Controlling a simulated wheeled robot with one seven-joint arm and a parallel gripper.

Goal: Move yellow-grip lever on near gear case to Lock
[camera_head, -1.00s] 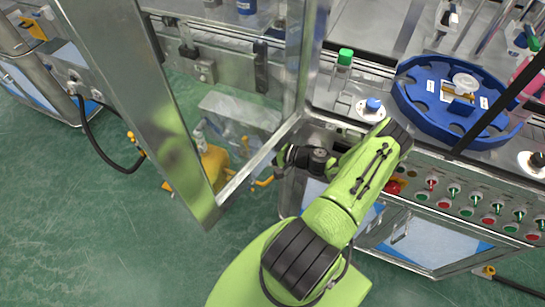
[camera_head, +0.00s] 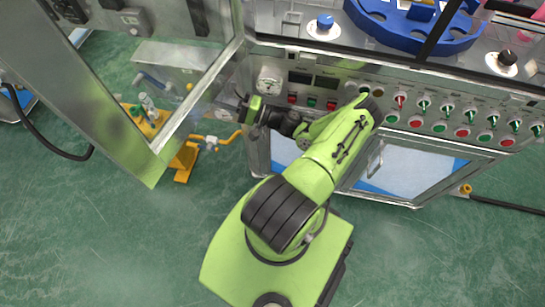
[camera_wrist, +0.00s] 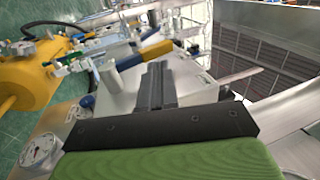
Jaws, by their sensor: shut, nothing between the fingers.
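A lever with a yellow grip (camera_head: 230,138) shows low in the gap between the open door and the cabinet in the head view. It is beside a yellow case or bracket (camera_head: 185,160). I cannot read any Lock mark. My gripper (camera_head: 241,100) points left near the cabinet's corner, above the lever in the picture. Its dark fingers (camera_wrist: 156,84) are together, empty and apart from the grip.
A framed glass door (camera_head: 205,100) stands open at the left. The cabinet panel (camera_head: 335,95) with a gauge, buttons and switches is close to my arm. Green floor is clear in front.

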